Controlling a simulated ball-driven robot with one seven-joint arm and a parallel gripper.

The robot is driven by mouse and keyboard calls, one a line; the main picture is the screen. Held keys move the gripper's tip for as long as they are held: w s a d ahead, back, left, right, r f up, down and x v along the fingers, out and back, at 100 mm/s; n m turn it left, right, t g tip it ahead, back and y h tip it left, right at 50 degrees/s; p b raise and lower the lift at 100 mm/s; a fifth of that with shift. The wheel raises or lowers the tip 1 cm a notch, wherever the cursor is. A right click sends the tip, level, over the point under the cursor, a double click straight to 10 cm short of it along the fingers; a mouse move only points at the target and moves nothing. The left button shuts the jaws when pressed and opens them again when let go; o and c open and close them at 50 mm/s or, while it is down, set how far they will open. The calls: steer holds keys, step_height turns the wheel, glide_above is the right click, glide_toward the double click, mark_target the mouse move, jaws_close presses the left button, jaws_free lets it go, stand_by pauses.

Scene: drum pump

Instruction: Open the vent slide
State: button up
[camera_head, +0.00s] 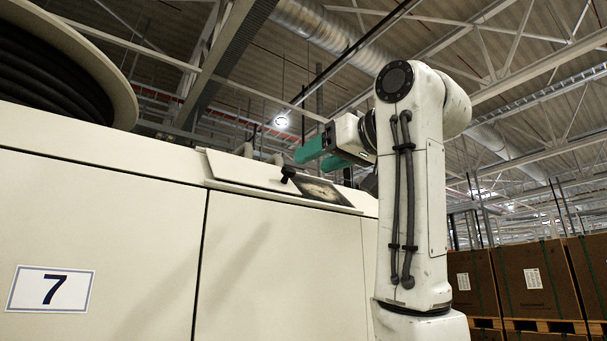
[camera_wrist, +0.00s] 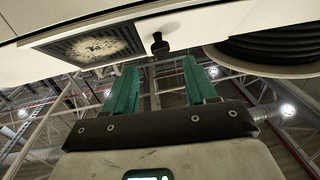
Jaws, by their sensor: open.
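The vent slide is a pale flat plate (camera_head: 240,170) on top of the cream housing, with a black knob (camera_head: 287,174) near its right end. To its right a dusty dark grille (camera_head: 322,190) lies exposed in the frame. In the wrist view the grille (camera_wrist: 95,46) is left of the knob (camera_wrist: 160,45). My gripper (camera_head: 308,158) has green fingers and is above and behind the knob in the head view. In the wrist view my gripper (camera_wrist: 160,64) is open and empty, the knob beyond the gap between its fingertips, apart from both.
A large reel of black hose (camera_head: 55,70) stands on the housing at left; it also shows in the wrist view (camera_wrist: 270,50). A sign with a 7 (camera_head: 51,289) is on the housing front (camera_head: 140,250). Stacked brown boxes (camera_head: 535,285) stand at right. Air above the housing is open.

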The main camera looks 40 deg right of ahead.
steer(key=shift+s+d+b, duration=0.15)
steer(key=shift+s+b, duration=0.05)
steer(key=shift+s, duration=0.75)
steer(key=shift+s+d+b, duration=0.1)
steer(key=shift+s+b, duration=0.1)
steer(key=shift+s, duration=0.75)
